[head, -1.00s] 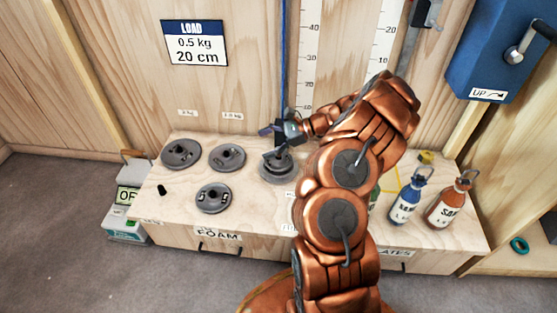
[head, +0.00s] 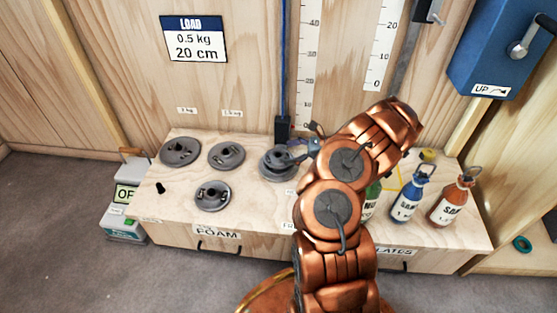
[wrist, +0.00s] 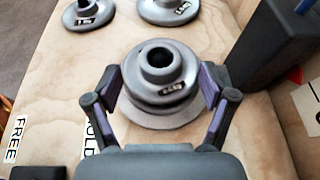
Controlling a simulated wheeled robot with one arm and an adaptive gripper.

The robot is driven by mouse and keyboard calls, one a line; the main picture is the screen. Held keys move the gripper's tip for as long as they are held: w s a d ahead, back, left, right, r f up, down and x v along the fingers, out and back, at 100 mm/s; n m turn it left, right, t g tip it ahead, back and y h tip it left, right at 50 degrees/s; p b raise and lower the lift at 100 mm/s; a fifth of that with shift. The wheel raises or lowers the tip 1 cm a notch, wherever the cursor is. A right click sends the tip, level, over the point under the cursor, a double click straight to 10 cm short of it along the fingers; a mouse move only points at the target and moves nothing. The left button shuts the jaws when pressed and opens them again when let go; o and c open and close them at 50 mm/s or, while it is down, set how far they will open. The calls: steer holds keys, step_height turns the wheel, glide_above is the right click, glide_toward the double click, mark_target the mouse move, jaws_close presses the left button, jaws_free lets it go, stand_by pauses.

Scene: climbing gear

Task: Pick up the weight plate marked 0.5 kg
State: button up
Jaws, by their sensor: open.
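Several grey round weight plates with raised hubs are on the wooden bench top. One plate (head: 277,163) is at the right of the group in the head view, partly behind my gripper (head: 302,150). In the wrist view a grey plate (wrist: 160,95) with a raised hollow hub and a small dark label is between and just beyond the fingertips of my gripper (wrist: 160,88). My gripper is open, with a finger on each side of it and nothing held. The label is too small to read, so I cannot tell which plate is marked 0.5 kg.
Other plates stand at the back left (head: 180,152), back middle (head: 226,155) and front (head: 212,196). A blue bottle (head: 408,200) and a red bottle (head: 450,203) stand at the right. A dark upright post (head: 283,128) rises just behind the right plate.

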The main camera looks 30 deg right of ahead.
mark_target(280, 154)
steer(key=b+x, duration=0.1)
steer(key=x, duration=0.2)
steer(key=shift+w+a+f, duration=0.15)
steer(key=shift+f, duration=0.05)
jaws_close()
stand_by(0.5)
